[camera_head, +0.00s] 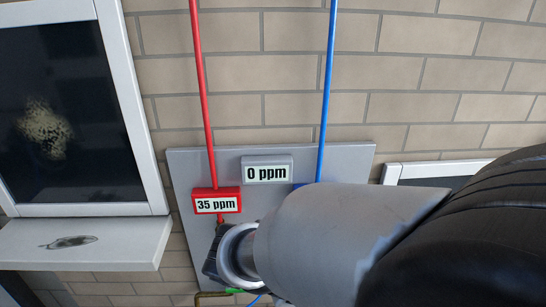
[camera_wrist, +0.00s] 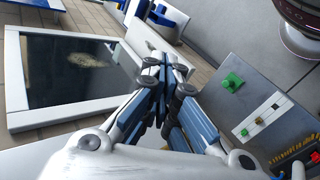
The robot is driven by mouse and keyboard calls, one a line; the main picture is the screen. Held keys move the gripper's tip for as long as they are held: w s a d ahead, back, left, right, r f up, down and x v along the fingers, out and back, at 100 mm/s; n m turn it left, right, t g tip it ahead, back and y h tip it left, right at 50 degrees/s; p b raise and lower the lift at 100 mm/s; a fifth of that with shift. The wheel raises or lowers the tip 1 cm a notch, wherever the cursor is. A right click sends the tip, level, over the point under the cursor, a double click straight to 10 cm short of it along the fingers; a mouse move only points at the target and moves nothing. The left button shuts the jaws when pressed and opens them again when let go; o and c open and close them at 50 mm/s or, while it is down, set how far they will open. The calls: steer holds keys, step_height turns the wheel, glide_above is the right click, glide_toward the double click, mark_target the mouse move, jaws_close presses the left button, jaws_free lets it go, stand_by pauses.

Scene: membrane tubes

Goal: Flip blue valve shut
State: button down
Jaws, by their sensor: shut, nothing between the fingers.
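The blue pipe (camera_head: 327,90) runs down the brick wall to a grey panel (camera_head: 350,160) in the head view. Its lower end meets a blue edge that is mostly hidden behind my arm. I cannot make out the blue valve in either view; my arm covers the lower right of the panel. My gripper (camera_wrist: 166,68) is shut and empty in the wrist view, its fingertips together. In the head view its fingers are hidden. I cannot tell how far it is from the valve.
A red pipe (camera_head: 202,90) leads to a red display (camera_head: 216,200) reading 35 ppm. A grey display (camera_head: 267,169) reads 0 ppm. A framed dark window (camera_head: 65,115) with a sill (camera_head: 85,243) is at left. A grey plate with green parts (camera_wrist: 232,82) is at right in the wrist view.

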steer(key=w+a+n+t+h+p, duration=0.1)
steer(key=w+a+n+t+p, duration=0.2)
steer(key=a, duration=0.6)
steer(key=w+a+r+n+t+h+p, duration=0.1)
steer(key=w+a+n+t+h+p, duration=0.1)
steer(key=w+a+t, duration=0.5)
steer(key=shift+w+a+r+n+t+p, duration=0.2)
steer(key=shift+a+n+t+p, duration=0.45)
steer(key=shift+a+t, duration=0.35)
steer(key=shift+d, duration=0.2)
steer(key=s+d+p+x, duration=0.2)
steer(key=x, duration=1)
steer(key=shift+w+d, duration=0.2)
steer(key=shift+w, duration=0.1)
